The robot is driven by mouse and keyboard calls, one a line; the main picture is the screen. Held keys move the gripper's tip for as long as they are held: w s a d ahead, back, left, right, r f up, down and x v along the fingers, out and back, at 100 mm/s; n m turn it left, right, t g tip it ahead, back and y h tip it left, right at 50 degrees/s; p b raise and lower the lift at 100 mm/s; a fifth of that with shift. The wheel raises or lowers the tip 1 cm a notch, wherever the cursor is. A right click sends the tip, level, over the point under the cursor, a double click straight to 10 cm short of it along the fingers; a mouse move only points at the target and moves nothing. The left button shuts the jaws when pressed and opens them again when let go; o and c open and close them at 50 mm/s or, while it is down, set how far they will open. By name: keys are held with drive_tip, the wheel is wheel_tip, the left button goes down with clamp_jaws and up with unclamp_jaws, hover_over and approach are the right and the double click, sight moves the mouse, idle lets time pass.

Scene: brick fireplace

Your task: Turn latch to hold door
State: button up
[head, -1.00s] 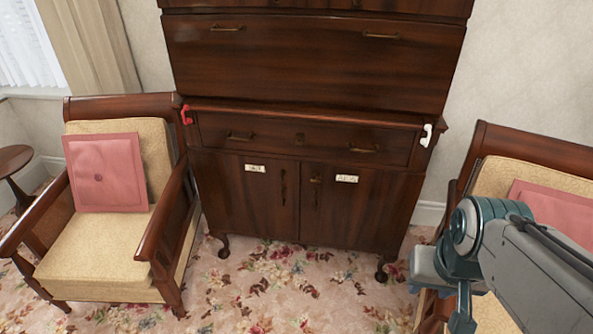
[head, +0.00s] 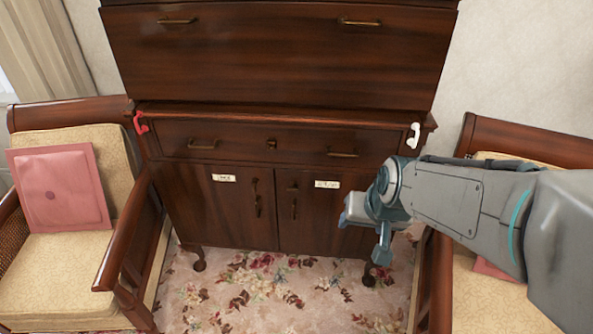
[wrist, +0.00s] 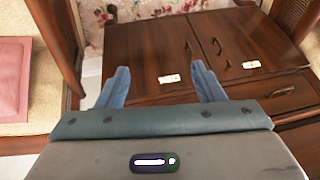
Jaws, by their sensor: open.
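The dark wooden cabinet (head: 220,235) has two lower doors, both closed, each with a white label. The left door (head: 225,210) and right door (head: 325,215) each carry a dark vertical handle near the centre seam. Small dark fittings show above the handles; I cannot tell which is a latch. A red hook-shaped piece (head: 140,122) is at the cabinet's left side and a white one (head: 413,135) at its right. My gripper (head: 364,236) is open and empty in front of the right door's lower right side. In the wrist view its fingers (wrist: 160,68) are spread, with the doors beyond.
Wooden armchairs with cream cushions stand on both sides, the left one (head: 75,165) with a pink pillow (head: 60,188). The right chair (head: 500,150) is partly behind my arm. The floral carpet (head: 270,295) before the cabinet is clear. A closed drawer (head: 235,140) is above the doors.

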drive_tip(key=w+a+f+m+t+b, duration=0.1)
drive_tip(key=w+a+f+b, duration=0.15)
drive_tip(key=w+f, duration=0.2)
drive_tip(key=w+a+f+t+b, duration=0.1)
drive_tip(key=w+a+f, duration=0.25)
drive_tip(key=w, duration=0.25)
drive_tip(key=n+t+h+b, duration=0.1)
drive_tip(key=t+h+b, duration=0.1)
drive_tip(key=t+b, duration=0.75)
approach(293, 190)
drive_tip(key=shift+t, duration=0.85)
drive_tip(key=w, duration=0.2)
drive_tip(key=w+f, duration=0.1)
drive_tip(key=w, duration=0.2)
drive_tip(key=w+p, duration=0.1)
drive_tip(key=w, duration=0.2)
drive_tip(key=shift+w+d+f, duration=0.15)
drive_tip(key=shift+f, duration=0.2)
drive_tip(key=c, duration=1)
